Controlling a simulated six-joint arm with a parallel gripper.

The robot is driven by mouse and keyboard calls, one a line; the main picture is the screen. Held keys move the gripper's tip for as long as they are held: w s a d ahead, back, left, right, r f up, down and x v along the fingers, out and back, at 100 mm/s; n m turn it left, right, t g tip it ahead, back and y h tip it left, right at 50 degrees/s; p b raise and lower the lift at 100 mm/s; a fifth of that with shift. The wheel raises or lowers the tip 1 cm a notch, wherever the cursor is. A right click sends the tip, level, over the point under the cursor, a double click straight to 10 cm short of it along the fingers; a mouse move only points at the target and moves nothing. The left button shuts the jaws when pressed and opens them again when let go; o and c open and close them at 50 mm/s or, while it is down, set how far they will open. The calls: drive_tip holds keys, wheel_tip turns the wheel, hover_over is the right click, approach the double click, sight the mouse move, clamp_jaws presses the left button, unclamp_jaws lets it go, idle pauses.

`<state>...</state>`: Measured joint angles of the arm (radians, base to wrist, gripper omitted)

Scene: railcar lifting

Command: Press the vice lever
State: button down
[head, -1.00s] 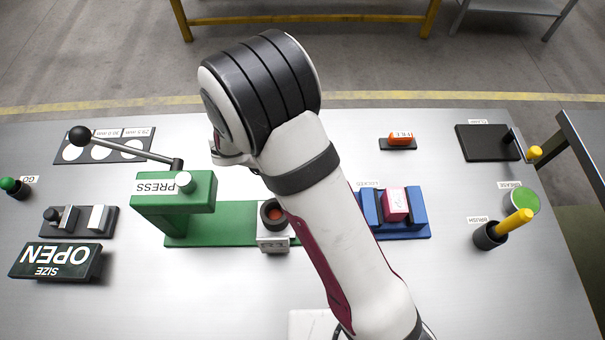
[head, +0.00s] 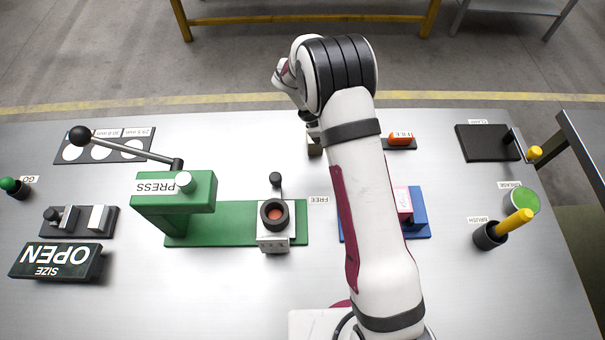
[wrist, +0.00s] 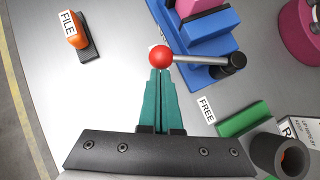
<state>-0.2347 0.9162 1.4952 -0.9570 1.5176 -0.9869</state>
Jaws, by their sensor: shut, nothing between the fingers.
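The blue vice (head: 418,226) holds a pink block (head: 404,206) and stands right of the table's middle, partly hidden by my arm. It also shows at the top of the wrist view (wrist: 220,38). Its lever (wrist: 195,60) is a metal rod running from a black pivot to a red ball (wrist: 160,57) at its left end. In the head view my arm hides the lever. My gripper (wrist: 161,73) has its teal fingers shut and empty. The fingertips show right by the red ball; I cannot tell if they touch it. In the head view only part of the gripper shows.
An orange FILE piece (head: 400,138) lies behind the vice. The green press (head: 185,190) and a grey block with a dark ring (head: 275,240) stand left. A FREE label (head: 318,199) lies between. Brush and grease pots (head: 487,237) stand right.

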drive_tip(key=shift+s+d+m+g+y, duration=0.15)
drive_tip(key=shift+d+m+g, duration=0.15)
drive_tip(key=shift+d+m, duration=0.2)
drive_tip(key=shift+s+d+m+g+y, duration=0.15)
drive_tip(key=shift+d+m+g, duration=0.15)
drive_tip(key=shift+d+m, duration=0.2)
drive_tip(key=shift+d, duration=0.15)
drive_tip(key=a, duration=0.1)
drive_tip(key=w+a, duration=0.2)
drive_tip(key=shift+w+a+r, duration=0.1)
drive_tip(key=shift+w+r, duration=0.15)
drive_tip(key=shift+r, duration=0.05)
drive_tip(key=v, duration=1)
drive_tip(key=shift+a, duration=0.2)
drive_tip(key=shift+r, duration=0.1)
